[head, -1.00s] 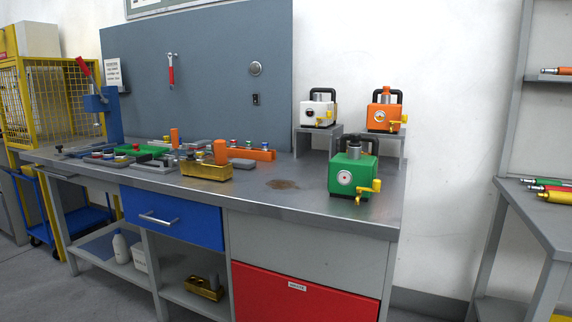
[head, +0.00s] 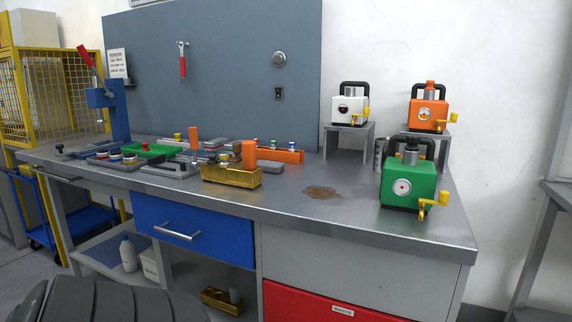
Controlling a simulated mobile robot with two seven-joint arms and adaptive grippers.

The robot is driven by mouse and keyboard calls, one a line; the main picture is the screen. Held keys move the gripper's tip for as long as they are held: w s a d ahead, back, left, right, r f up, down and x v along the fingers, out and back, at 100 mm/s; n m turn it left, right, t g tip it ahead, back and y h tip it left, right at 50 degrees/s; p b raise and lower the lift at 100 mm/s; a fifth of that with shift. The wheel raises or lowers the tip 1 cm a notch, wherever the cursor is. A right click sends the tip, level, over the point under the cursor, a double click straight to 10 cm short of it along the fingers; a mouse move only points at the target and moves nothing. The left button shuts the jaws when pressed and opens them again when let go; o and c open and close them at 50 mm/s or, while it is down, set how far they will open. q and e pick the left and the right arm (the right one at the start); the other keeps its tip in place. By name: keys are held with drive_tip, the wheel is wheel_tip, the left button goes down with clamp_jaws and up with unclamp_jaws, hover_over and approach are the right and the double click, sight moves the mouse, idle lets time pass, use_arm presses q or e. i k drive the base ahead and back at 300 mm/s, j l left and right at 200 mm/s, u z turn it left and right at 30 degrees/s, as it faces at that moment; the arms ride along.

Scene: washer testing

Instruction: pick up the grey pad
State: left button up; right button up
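A flat grey pad (head: 270,166) lies on the metal workbench (head: 330,220), behind the gold block and in front of the orange rack. It is small in the view, and the gold block partly covers its near left side. Other flat grey pieces (head: 170,170) lie further left among the parts, and I cannot tell their exact shapes. Neither of my grippers shows in the head view.
The gold block (head: 231,175) stands near the bench's front edge. The orange rack (head: 280,155) is behind the pad. A green pump (head: 408,185) stands at right, with a brown stain (head: 321,192) on the bare metal between. A blue press (head: 107,110) stands at left.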

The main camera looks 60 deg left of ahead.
sight(268, 166)
drive_tip(key=j+z, duration=0.1)
drive_tip(key=j, duration=0.3)
drive_tip(key=k+j+z, duration=0.1)
drive_tip(key=j, duration=0.25)
drive_tip(key=k+j+z, duration=0.15)
drive_tip(key=j, duration=0.2)
drive_tip(key=k+j, duration=0.1)
drive_tip(key=j, duration=0.3)
drive_tip(key=k+j, duration=0.1)
drive_tip(key=j, duration=0.25)
drive_tip(key=k+j+z, duration=0.1)
drive_tip(key=j, duration=0.3)
